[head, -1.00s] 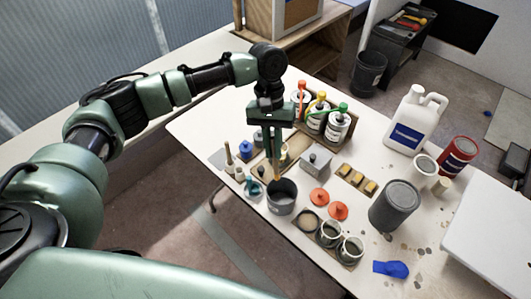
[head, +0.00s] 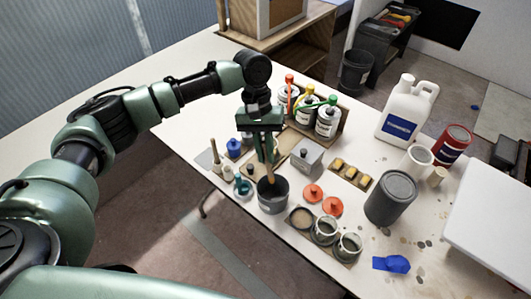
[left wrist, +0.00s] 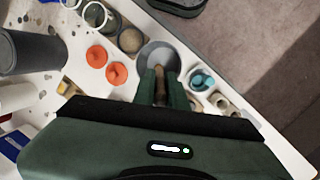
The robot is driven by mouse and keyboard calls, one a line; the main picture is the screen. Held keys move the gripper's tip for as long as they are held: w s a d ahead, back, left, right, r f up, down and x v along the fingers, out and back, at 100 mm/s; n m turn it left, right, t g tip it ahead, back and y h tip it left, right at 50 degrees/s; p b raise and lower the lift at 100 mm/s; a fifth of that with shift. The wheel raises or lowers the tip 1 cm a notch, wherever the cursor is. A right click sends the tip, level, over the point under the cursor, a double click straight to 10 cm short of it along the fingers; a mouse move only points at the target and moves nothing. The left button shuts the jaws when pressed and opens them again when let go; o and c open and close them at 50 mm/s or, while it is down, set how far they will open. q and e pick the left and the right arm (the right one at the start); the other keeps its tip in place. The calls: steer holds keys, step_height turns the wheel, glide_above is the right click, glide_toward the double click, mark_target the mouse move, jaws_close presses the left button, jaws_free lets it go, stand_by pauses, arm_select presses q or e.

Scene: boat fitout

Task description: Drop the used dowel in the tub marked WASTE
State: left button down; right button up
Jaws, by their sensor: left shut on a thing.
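My left gripper (head: 267,160) is shut on a brown wooden dowel (head: 269,182) that points downward. The dowel's lower end is at the mouth of a dark grey tub (head: 274,204); how deep it reaches is hard to tell. In the left wrist view the dowel (left wrist: 160,88) shows between the fingers, with the open tub (left wrist: 146,58) just beyond it. No WASTE lettering can be read on the tub. My right gripper is not in view.
Orange lids (head: 313,193) and open cups (head: 325,231) stand right of the tub. A teal item (head: 243,187) and small bottles lie left. A grey metal box (head: 306,158) and capped bottles (head: 327,118) are behind. A dark grey can (head: 391,198) stands farther right.

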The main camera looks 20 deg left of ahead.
mark_target(270, 176)
arm_select(q)
steer(key=shift+f+b, duration=0.3)
steer(key=shift+f, duration=0.3)
steer(key=shift+s+d+f, duration=0.1)
steer(key=shift+f, duration=0.2)
steer(key=shift+w+x, duration=0.2)
steer(key=shift+x, duration=1.5)
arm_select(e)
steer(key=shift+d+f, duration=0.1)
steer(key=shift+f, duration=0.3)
